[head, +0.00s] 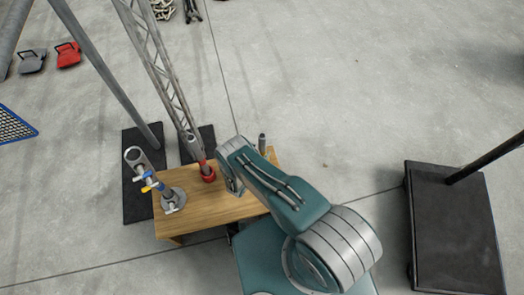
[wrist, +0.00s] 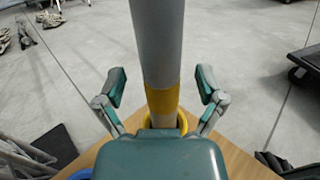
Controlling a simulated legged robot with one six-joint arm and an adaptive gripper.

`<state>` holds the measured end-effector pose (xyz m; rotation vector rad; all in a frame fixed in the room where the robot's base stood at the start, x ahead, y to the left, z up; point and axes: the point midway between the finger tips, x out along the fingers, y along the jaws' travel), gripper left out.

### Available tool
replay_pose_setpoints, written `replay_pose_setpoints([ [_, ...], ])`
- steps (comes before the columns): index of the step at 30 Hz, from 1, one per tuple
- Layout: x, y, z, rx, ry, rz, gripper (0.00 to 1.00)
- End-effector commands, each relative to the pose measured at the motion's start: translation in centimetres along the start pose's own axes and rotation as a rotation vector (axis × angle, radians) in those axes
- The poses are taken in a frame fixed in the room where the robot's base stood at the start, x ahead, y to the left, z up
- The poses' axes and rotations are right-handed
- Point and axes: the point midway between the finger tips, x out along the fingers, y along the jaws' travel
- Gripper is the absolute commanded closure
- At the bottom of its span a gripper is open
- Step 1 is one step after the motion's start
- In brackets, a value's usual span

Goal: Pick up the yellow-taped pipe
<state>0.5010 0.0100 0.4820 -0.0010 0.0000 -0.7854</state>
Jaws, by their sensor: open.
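In the wrist view the yellow-taped pipe (wrist: 158,45) stands upright, grey with a yellow tape band (wrist: 164,98). Its lower end meets a yellow ring (wrist: 152,120), mostly hidden by my gripper's body. My gripper (wrist: 161,85) is open, with one finger on each side of the pipe and visible gaps to both. In the head view my arm covers much of this area. A short dark upright pipe top (head: 262,143) shows behind my arm; I cannot tell if it is the same pipe.
A blue ring (wrist: 81,174) is partly visible. A black cart (head: 455,235) stands right. Open floor lies beyond.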

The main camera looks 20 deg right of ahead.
Motion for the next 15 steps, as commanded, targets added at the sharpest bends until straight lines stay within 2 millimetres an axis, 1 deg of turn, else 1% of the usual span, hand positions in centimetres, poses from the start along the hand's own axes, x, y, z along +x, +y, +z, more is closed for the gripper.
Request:
replay_pose_setpoints([
  [1, 0.63, -0.10, -0.03, 0.000, 0.000, -0.003, 0.12],
  [3, 1.10, -0.07, -0.02, 0.000, 0.000, -0.001, 0.12],
  [10, 1.20, -0.02, -0.02, -0.001, 0.000, 0.000, 0.12],
  [11, 1.19, -0.02, -0.02, -0.001, 0.000, 0.000, 0.21],
  [12, 1.19, -0.03, -0.02, -0.001, 0.000, 0.000, 0.39],
  [14, 1.18, -0.03, -0.02, -0.001, 0.000, 0.000, 0.66],
  [15, 1.18, -0.03, -0.02, -0.001, 0.000, 0.000, 0.83],
])
